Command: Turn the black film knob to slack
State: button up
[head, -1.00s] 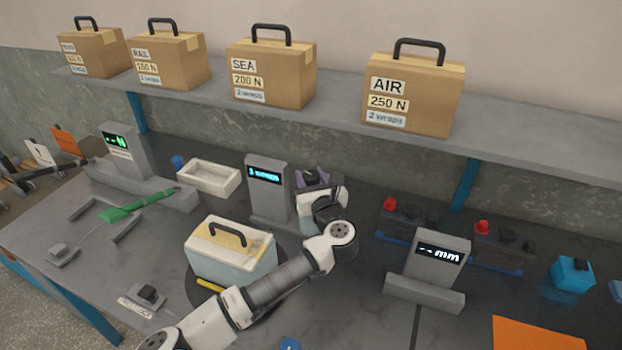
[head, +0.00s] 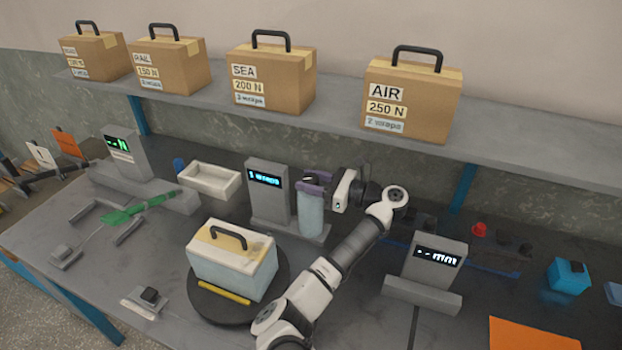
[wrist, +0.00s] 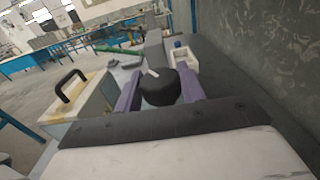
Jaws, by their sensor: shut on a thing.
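The black film knob (wrist: 160,88) is between the two purple fingers of my gripper (wrist: 162,92) in the wrist view, and the fingers are shut on it. A short white mark shows on the knob's top. In the head view, my gripper (head: 313,183) is at the top of an upright pale-blue film roll (head: 311,215), and its fingers hide the knob there. The roll stands beside a grey post with a lit display (head: 265,178). I cannot tell which setting the mark points at.
A film-wrapped case with a black handle (head: 232,262) sits on a dark turntable (head: 205,306) in front. A white tray (head: 209,180) is left of the post. A grey stand reading mm (head: 433,262) is right of my arm. Boxes line the shelf (head: 345,118) above.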

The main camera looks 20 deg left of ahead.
jog(key=shift+d+n+g+h, duration=0.1)
jog(key=shift+n+g+h, duration=0.15)
jog(key=shift+n+g, duration=1.15)
jog(key=shift+n+g+h, duration=0.25)
jog(key=shift+n+g, duration=0.55)
jog(key=shift+g, duration=1.2)
jog(key=shift+n+g+h, duration=0.5)
jog(key=shift+n+g, duration=0.3)
jog(key=shift+g, duration=0.4)
jog(key=shift+n+g+h, duration=0.3)
jog(key=shift+n+g, duration=0.1)
jog(key=shift+g, duration=0.1)
jog(key=o, duration=1)
jog(key=shift+s+a, duration=0.1)
jog(key=shift+a, duration=0.1)
jog(key=shift+m+t+y, duration=0.55)
jog(key=shift+m+t, duration=0.4)
jog(key=shift+t, duration=0.4)
jog(key=shift+m+t+y, duration=0.55)
jog(key=shift+m+t, duration=0.4)
jog(key=shift+t, duration=0.4)
